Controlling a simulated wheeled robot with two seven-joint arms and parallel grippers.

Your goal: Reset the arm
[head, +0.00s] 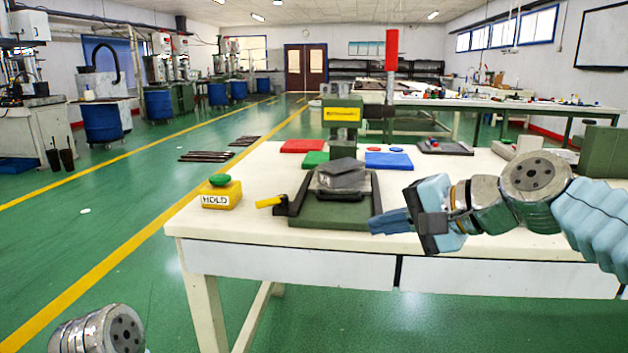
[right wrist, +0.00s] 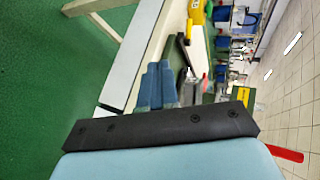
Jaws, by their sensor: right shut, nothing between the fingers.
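My right gripper (head: 392,222) is at the front right of the machine on the white table in the head view. Its blue fingers are together with nothing between them, and point left. They also show in the right wrist view (right wrist: 157,86). The machine has a dark green base (head: 325,215), a grey metal mould block (head: 342,178), a red-topped column and a lever with a yellow handle (head: 270,201). The fingertips overlap the right edge of the base in the picture; I cannot tell if they touch it. Of my left arm only a link shows at the bottom left; its gripper is out of view.
A yellow HOLD box with a green button (head: 220,181) stands at the table's left end. Red (head: 303,146), green (head: 315,159) and blue (head: 389,161) plates lie behind the machine. A dark tray (head: 443,147) is at the back right. The table's front edge (head: 300,241) runs below my right gripper.

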